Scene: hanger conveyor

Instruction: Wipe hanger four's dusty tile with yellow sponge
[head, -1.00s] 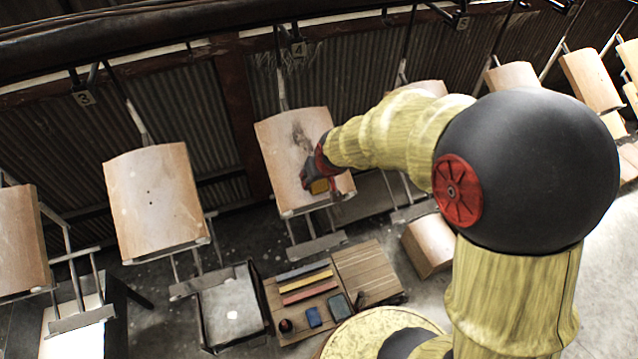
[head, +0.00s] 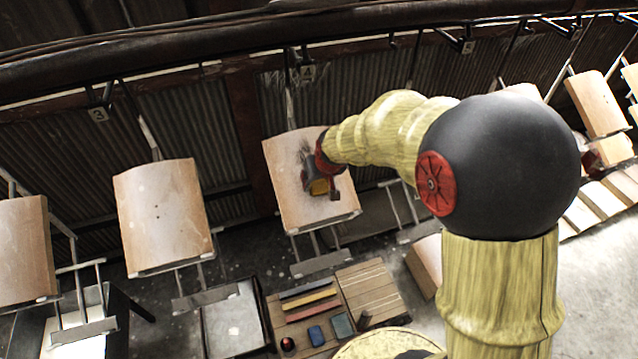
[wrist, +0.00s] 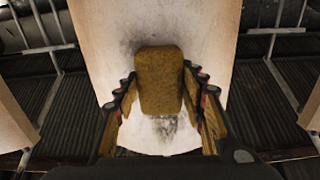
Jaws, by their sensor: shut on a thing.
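Hanger four's tile (head: 285,190) is a pale wood-toned curved panel below the number 4 plate (head: 308,73) in the head view. A grey dust smudge (head: 305,153) shows on its upper middle, partly hidden by my gripper. My gripper (head: 322,184) is in front of the tile, shut on the yellow sponge (head: 319,187). In the wrist view the sponge (wrist: 160,82) is between my fingers, over the tile (wrist: 205,30). Grey marks show around it, including below it (wrist: 165,126). Contact between sponge and tile cannot be told for certain.
Hanger three's tile (head: 160,215) hangs to the left, and more tiles (head: 596,103) hang to the right. Below is a wooden tray (head: 370,287) with coloured bars, blue and teal blocks. A dark-framed stand (head: 232,322) is beside it. A dark rail (head: 180,65) runs above.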

